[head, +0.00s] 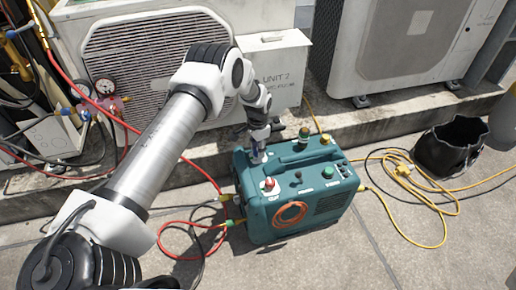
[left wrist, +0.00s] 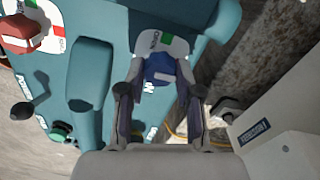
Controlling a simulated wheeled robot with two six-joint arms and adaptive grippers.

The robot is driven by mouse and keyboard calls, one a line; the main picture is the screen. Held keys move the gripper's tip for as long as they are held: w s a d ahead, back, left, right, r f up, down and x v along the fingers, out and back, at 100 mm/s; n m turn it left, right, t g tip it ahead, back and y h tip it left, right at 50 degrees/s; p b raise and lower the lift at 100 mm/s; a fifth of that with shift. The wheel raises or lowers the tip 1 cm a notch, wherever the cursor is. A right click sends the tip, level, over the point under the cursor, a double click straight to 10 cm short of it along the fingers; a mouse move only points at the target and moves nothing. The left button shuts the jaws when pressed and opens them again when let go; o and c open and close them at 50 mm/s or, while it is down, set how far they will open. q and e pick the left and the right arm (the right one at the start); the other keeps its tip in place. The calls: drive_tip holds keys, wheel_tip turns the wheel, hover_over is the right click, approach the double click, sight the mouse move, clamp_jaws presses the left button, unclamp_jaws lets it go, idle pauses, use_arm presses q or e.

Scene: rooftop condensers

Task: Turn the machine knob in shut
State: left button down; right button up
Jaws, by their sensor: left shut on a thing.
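The teal machine (head: 300,205) stands on the paving, its knobs on top. A blue knob (left wrist: 160,69) sits on a white plate with a green mark at one corner of the machine. I take it for the in knob, though its lettering is only partly readable. My left gripper (left wrist: 158,84) is shut on this blue knob, a finger on each side. In the head view the left gripper (head: 259,151) reaches down onto the machine's back left corner and mostly hides the knob. A red knob (left wrist: 20,35) sits on a similar plate and also shows in the head view (head: 269,184). My right gripper is not in view.
Condenser units (head: 150,60) stand on the concrete ledge behind the machine. Red hoses (head: 165,228) lie to its left, and a yellow cord (head: 440,205) and black bag (head: 455,150) to its right. Gauges (head: 104,88) hang at the left. The machine's handle (left wrist: 90,75) is beside the gripper.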

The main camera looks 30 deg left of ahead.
use_arm(q)
drive_tip(key=c, duration=0.8)
unclamp_jaws()
drive_tip(key=shift+f, duration=0.1)
wheel_tip(320, 180, up, 12)
